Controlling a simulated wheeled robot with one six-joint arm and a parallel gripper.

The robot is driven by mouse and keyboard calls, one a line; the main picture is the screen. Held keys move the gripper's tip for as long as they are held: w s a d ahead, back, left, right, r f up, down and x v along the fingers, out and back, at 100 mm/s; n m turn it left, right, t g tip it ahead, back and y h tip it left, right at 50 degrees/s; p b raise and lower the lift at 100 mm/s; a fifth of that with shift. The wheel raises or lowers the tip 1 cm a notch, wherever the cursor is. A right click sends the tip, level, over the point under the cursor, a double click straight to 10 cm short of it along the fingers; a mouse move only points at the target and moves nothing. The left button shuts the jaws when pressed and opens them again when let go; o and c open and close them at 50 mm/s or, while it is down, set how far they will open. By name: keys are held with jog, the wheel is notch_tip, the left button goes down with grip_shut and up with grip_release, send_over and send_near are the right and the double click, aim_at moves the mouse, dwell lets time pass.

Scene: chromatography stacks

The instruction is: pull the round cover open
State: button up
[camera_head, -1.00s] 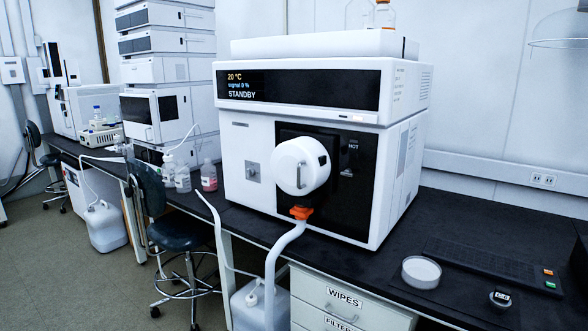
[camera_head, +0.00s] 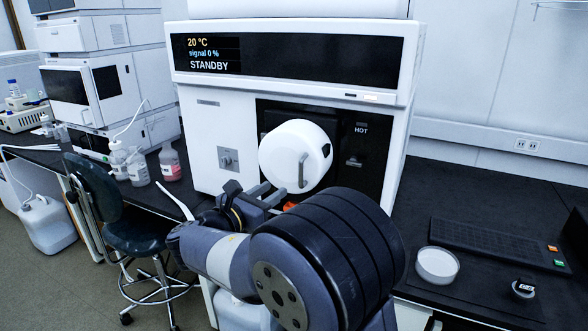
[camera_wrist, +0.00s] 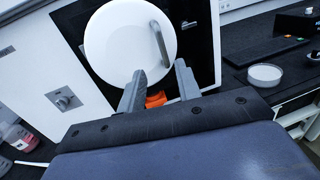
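The round white cover (camera_head: 291,157) sits closed against the black front panel of the white instrument. Its grey bar handle (camera_head: 302,170) stands near upright on the cover's face; in the wrist view the handle (camera_wrist: 159,44) is at the cover's right side, tilted. My gripper (camera_head: 272,191) is just below and in front of the cover. In the wrist view my gripper (camera_wrist: 158,80) has its two fingers apart with nothing between them, and the handle lies beyond the fingertips. My arm hides the lower part of the instrument and most of the orange fitting (camera_wrist: 155,99).
The instrument (camera_head: 225,112) stands on a black bench and reads STANDBY, 20 °C. A white dish (camera_head: 437,264) and a black keypad panel (camera_head: 490,247) lie on the right. Bottles (camera_head: 170,162) and a stool (camera_head: 118,205) are on the left.

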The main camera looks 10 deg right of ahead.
aim_at(300, 173)
jog(key=x, duration=1)
jog(key=shift+d, duration=0.2)
grip_shut()
